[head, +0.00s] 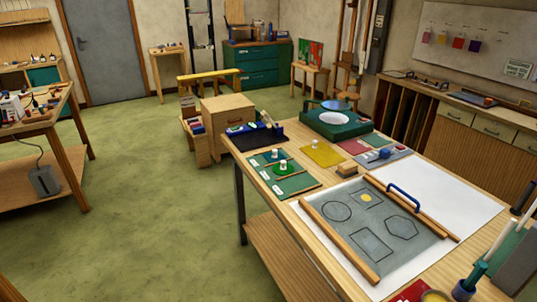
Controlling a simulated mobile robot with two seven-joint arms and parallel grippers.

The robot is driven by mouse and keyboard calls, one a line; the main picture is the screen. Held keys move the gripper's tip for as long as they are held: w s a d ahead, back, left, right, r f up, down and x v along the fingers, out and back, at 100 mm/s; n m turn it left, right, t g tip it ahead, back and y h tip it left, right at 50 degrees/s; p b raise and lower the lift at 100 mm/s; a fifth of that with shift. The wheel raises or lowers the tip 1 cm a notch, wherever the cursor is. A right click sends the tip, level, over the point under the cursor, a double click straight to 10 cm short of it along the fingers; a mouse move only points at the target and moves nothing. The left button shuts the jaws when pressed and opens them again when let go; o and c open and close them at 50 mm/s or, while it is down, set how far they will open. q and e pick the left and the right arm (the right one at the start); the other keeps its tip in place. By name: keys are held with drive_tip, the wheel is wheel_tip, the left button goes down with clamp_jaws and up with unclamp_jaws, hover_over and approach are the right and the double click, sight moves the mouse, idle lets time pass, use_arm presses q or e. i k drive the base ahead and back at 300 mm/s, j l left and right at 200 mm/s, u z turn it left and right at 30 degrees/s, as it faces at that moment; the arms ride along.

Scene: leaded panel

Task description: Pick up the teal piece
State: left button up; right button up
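Neither of my grippers shows in the head view. I cannot tell for certain which of these is the teal piece. A grey panel (352,228) with outlined shapes, including a circle, a hexagon and a small yellow centre, lies between wooden strips (340,242) on white paper (447,192).
A blue handle (404,196) stands at the panel's far right edge. A green box with a round white top (335,120) stands at the back. Upright tools (480,272) crowd the front right corner. Green floor (150,200) is open left of the bench.

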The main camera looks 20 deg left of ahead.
sight(276, 156)
drive_tip(key=i+j, duration=0.1)
drive_tip(key=j, duration=0.25)
drive_tip(key=i+j+z, duration=0.15)
drive_tip(key=j, duration=0.55)
drive_tip(key=i+j+z, duration=0.1)
drive_tip(key=j, duration=0.25)
drive_tip(key=i+j+z, duration=0.1)
drive_tip(key=i+j, duration=0.15)
drive_tip(key=i+j+z, duration=0.1)
drive_tip(key=j, duration=0.35)
drive_tip(key=i+j+z, duration=0.1)
drive_tip(key=j, duration=0.2)
drive_tip(key=i+j, duration=0.25)
drive_tip(key=i+j+z, duration=0.15)
drive_tip(key=j, duration=0.3)
drive_tip(key=i+j+z, duration=0.1)
drive_tip(key=j, duration=0.2)
drive_tip(key=i+j, duration=0.15)
drive_tip(key=j, duration=0.25)
drive_tip(key=i+j+z, duration=0.15)
drive_tip(key=j, duration=0.2)
